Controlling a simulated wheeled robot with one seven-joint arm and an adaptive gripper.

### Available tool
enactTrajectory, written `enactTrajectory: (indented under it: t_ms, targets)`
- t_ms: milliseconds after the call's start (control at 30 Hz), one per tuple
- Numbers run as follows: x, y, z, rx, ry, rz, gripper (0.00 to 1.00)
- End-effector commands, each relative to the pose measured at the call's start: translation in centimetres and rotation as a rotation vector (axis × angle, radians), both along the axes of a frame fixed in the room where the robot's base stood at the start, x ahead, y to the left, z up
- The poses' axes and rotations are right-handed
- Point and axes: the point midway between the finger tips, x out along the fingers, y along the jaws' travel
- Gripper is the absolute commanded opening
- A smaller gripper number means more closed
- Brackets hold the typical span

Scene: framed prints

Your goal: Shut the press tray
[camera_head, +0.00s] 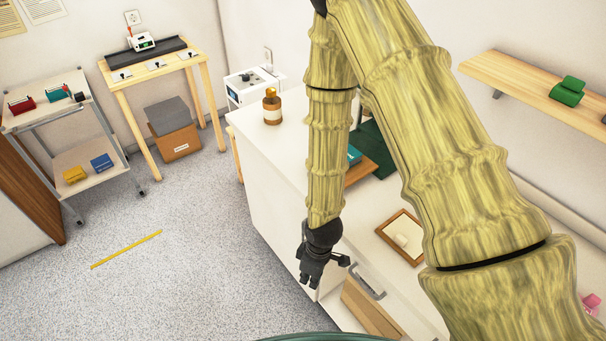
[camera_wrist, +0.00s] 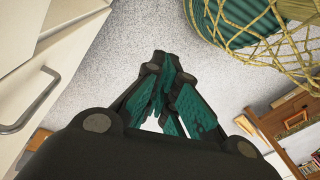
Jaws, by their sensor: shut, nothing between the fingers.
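Nothing in view is clearly marked as the press tray. A white machine (camera_head: 252,86) with a dark panel stands beyond the counter's far end; I cannot tell whether it has a tray out. A white front with a grey handle (camera_head: 369,281) is at the counter's near side, and the handle also shows at the left of the wrist view (camera_wrist: 28,108). My gripper (camera_head: 311,279) hangs beside the counter, left of the handle and apart from it. In the wrist view its teal-padded fingers (camera_wrist: 164,80) are closed together, empty, over the speckled floor.
The white counter (camera_head: 262,150) holds a brown bottle (camera_head: 272,107) and a wood-framed piece (camera_head: 402,238). A wooden table (camera_head: 150,85), a trolley (camera_head: 95,165) and a cardboard box (camera_head: 175,144) stand at the back left. A yellow strip (camera_head: 127,249) lies on open floor.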

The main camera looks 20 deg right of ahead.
Motion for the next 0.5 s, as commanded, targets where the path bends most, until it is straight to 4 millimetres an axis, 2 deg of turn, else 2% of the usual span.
enactTrajectory:
  t_ms: [33,200,400,500]
  targets:
    - [2.1,0.5,2.4,-0.003,-0.02,0.094,0.0]
    - [7.5,1.6,8.8,-0.046,-0.056,0.431,0.0]
    - [13.4,1.9,17.6,-0.157,-0.085,0.801,0.0]
    - [15.7,1.7,21.5,-0.221,-0.087,0.943,0.0]
